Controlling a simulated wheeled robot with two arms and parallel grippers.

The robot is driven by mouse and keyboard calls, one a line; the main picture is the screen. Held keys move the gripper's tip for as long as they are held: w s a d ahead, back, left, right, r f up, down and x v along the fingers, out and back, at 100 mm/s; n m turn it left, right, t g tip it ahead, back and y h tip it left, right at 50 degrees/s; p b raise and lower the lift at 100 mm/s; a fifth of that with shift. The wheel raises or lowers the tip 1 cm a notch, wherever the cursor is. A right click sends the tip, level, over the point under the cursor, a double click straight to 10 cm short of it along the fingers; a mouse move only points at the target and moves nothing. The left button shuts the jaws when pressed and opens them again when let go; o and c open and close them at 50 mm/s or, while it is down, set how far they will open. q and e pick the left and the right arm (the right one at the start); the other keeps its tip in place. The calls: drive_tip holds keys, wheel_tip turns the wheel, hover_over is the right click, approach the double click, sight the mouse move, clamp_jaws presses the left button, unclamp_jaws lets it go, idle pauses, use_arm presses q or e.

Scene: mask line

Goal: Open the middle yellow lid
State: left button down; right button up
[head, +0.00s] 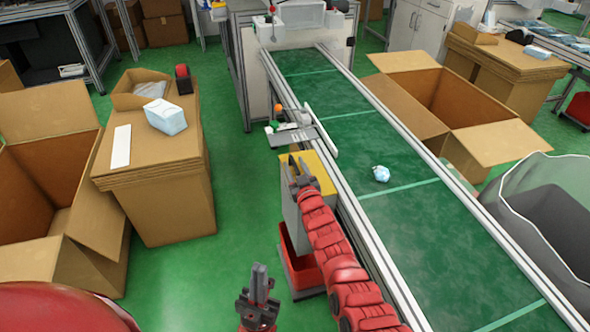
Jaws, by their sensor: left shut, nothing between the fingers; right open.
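A yellow lid (323,174) sits on top of a grey box-shaped bin (290,213) beside the conveyor. It looks flat, and it is the only yellow lid I can make out. My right gripper (298,163) is open over the lid, its fingers pointing to the far side. The gripper and red arm cover the lid's middle, and I cannot tell whether the fingers touch it. My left gripper (259,272) is shut and empty, lower in the picture, over the green floor and left of a red bin.
The green conveyor belt (355,150) runs along the right with a crumpled blue-white mask (381,174) on it. The red bin (302,268) stands in front of the grey one. Cardboard boxes (165,190) stand left; open floor lies between.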

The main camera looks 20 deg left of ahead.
clamp_jaws()
idle(1.4)
